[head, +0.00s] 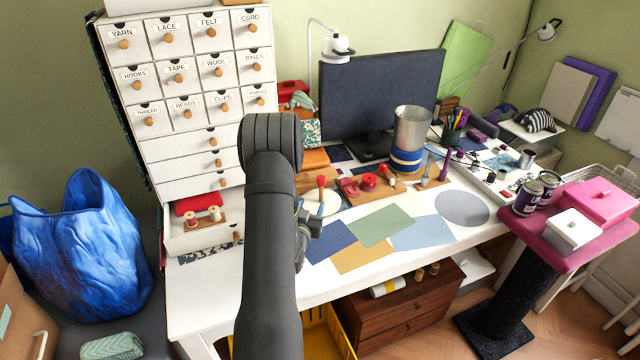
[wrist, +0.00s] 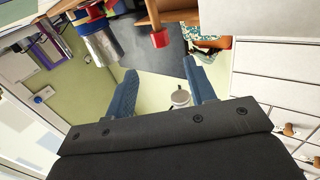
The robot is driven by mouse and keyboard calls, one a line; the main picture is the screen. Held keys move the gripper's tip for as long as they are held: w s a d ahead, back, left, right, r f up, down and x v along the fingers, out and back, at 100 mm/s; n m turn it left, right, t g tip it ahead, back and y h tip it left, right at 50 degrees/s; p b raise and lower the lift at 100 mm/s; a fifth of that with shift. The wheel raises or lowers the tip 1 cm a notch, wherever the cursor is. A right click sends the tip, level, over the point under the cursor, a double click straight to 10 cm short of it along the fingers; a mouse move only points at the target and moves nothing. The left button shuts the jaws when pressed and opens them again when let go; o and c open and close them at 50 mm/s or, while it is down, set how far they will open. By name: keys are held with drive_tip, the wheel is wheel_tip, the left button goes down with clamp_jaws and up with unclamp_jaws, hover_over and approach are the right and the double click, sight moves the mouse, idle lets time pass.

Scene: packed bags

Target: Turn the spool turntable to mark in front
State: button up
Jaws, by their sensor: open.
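A pale round disc (head: 328,204), perhaps the spool turntable, lies on the white desk just right of my arm. A red-topped peg (head: 321,182) stands at it; my arm hides part of this area. Red spools (head: 369,181) stand on a wooden board just behind and to the right. I cannot make out a mark. My gripper (wrist: 160,75) is open and empty in the wrist view, its two blue fingers apart. In the wrist view a red spool (wrist: 159,38) shows beyond the fingers, not touching them. In the head view my gripper is mostly hidden behind my arm.
A white drawer cabinet (head: 200,150) stands at the left, its lower drawer open with spools inside. A dark monitor (head: 380,95) and a metal cylinder (head: 411,130) stand behind. Coloured sheets (head: 382,224) lie flat at the desk's front. A blue bag (head: 85,255) is at far left.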

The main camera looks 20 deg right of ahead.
sight(323, 177)
drive_tip(key=x, duration=1.5)
drive_tip(key=shift+w+d, duration=0.1)
drive_tip(key=shift+w, duration=0.1)
clamp_jaws()
